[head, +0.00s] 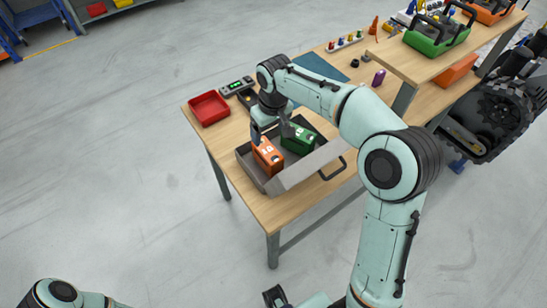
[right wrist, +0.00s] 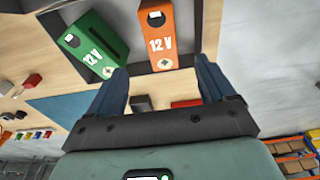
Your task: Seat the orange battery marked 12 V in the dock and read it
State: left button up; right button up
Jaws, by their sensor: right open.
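The orange battery (head: 267,157) stands in a grey tray (head: 297,173) on the wooden workbench. In the right wrist view its face reads 12 V (right wrist: 158,42). A green battery (head: 299,139) stands beside it in the tray; it is also marked 12 V in the right wrist view (right wrist: 92,45). My right gripper (head: 270,131) is open above the tray, close to the orange battery. In the right wrist view its blue fingers (right wrist: 160,65) point toward the battery, with a gap between them.
A red bin (head: 209,108) stands at the bench's left corner. A blue mat (head: 318,68) lies behind my right arm. A raised shelf (head: 412,62) at the back right holds a green carrier (head: 436,36). Open floor lies left of the bench.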

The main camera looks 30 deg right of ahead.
aim_at(267, 149)
jog(key=f, duration=0.6)
jog(key=shift+w+f+b, duration=0.35)
jog(key=shift+w+f, duration=0.05)
jog(key=shift+w+a+f, duration=0.1)
jog(key=shift+w+f, duration=0.05)
jog(key=shift+f, duration=1.2)
jog(key=shift+w+a+f, duration=0.1)
jog(key=shift+f, duration=1.25)
grip_shut()
jog(key=shift+w+r, duration=0.1)
jog(key=shift+r, duration=0.05)
